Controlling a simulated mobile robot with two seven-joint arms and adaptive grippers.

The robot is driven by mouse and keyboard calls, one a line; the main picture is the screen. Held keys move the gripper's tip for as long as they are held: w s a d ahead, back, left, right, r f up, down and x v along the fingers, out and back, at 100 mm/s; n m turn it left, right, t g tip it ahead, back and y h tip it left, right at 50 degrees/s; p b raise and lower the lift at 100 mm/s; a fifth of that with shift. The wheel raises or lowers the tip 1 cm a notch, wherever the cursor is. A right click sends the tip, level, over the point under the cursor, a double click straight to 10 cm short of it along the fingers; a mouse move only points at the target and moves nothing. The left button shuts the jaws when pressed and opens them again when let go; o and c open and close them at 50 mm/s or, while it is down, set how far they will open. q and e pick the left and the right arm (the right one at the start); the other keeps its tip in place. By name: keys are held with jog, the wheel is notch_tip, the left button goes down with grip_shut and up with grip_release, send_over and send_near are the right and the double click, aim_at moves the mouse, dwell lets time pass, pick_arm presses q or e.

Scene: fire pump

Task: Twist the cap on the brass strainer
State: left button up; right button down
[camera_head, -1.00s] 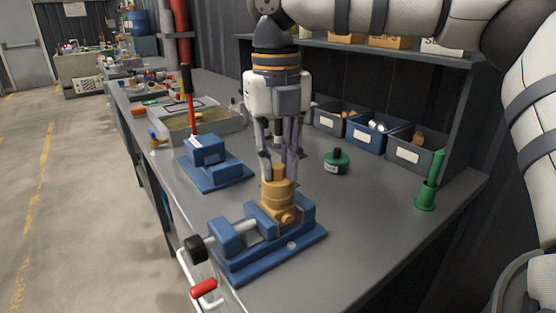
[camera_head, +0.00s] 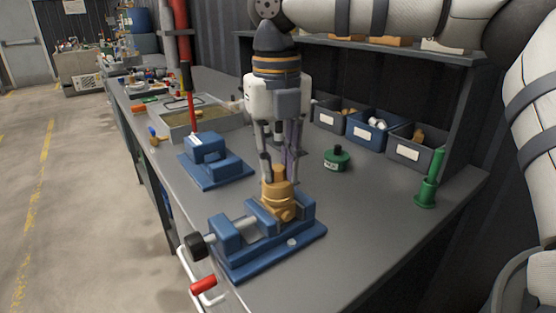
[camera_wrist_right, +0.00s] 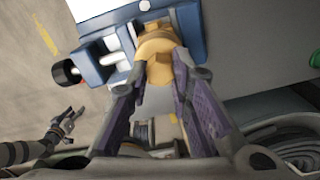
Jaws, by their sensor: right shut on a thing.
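The brass strainer (camera_head: 284,211) stands upright in the jaws of a blue vise (camera_head: 262,247) on the grey bench. Its cap (camera_head: 276,180) is on top. My right gripper (camera_head: 280,176) points down from above and is shut on the cap, a finger on either side. In the right wrist view, the gripper (camera_wrist_right: 159,75) also has its fingers at the sides of the brass cap (camera_wrist_right: 157,46); the fingers hide part of it. My left gripper (camera_wrist_right: 68,118) shows small at the left of the right wrist view, away from the strainer; its opening is unclear.
A second blue fixture (camera_head: 213,162) stands behind the vise. A green round part (camera_head: 337,159) and a green upright part (camera_head: 428,185) stand to the right. Bins (camera_head: 370,130) line the back, under a shelf. A red-handled lever (camera_head: 203,285) hangs at the front edge.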

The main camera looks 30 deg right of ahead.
jog(key=shift+f, duration=0.2)
dwell(0.6)
jog(key=m, duration=0.5)
jog(key=m, duration=0.5)
jog(key=shift+w+a, duration=0.1)
jog(key=shift+w, duration=0.05)
jog(key=m, duration=0.5)
jog(key=shift+m, duration=0.3)
jog(key=shift+f, duration=0.1)
